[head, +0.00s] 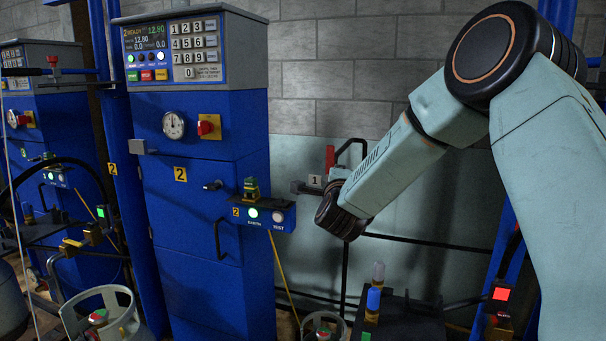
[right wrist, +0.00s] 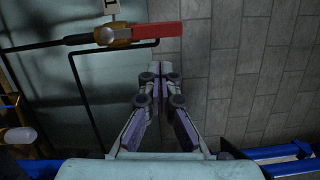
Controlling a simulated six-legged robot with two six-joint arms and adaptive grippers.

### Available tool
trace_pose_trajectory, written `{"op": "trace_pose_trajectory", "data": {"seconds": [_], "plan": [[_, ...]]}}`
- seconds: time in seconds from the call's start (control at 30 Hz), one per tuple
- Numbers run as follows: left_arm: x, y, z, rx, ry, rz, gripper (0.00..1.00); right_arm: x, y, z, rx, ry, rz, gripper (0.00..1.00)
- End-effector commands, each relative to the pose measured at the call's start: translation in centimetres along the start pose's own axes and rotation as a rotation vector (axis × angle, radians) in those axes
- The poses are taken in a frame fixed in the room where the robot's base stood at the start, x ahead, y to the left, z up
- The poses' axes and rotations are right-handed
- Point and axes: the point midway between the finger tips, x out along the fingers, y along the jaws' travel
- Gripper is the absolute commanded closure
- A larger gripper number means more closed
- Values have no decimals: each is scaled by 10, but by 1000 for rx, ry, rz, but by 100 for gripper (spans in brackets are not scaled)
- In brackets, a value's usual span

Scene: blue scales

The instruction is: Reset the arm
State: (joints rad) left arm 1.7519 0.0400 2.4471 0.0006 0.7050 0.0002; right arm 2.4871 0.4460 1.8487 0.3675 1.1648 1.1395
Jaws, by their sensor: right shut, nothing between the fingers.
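My right arm (head: 390,165) comes in from the right in the head view and reaches down to the left, in front of the wall. Its gripper is hidden behind the wrist there. In the right wrist view my right gripper (right wrist: 159,75) is shut and empty, its fingers together in front of the grey block wall. A red valve handle (right wrist: 153,32) on a pipe is just beyond and to the left of the fingertips, apart from them as far as I can tell. The same red handle (head: 330,158) shows behind the arm in the head view. My left gripper is not in view.
A blue scale cabinet (head: 210,200) marked 2 stands at centre left, with a keypad, gauge and small lit box (head: 265,213). Another blue cabinet (head: 50,130) is at the far left. Gas cylinders (head: 105,315) stand low in front. A blue-capped fitting (head: 373,300) rises at bottom centre.

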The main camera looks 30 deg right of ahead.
Motion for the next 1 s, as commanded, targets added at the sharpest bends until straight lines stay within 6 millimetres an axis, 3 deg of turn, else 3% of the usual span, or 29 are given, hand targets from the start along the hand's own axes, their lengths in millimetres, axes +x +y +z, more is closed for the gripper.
{"op": "trace_pose_trajectory", "data": {"seconds": [0.03, 0.37, 1.0], "plan": [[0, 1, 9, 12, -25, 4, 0, 0, 0, 0, 0, 0, 0, 100], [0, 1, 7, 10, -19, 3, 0, 3, 0, 0, 0, 0, 0, 100], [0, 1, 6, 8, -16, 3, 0, 72, 0, 0, -1, 1, -1, 100]]}}
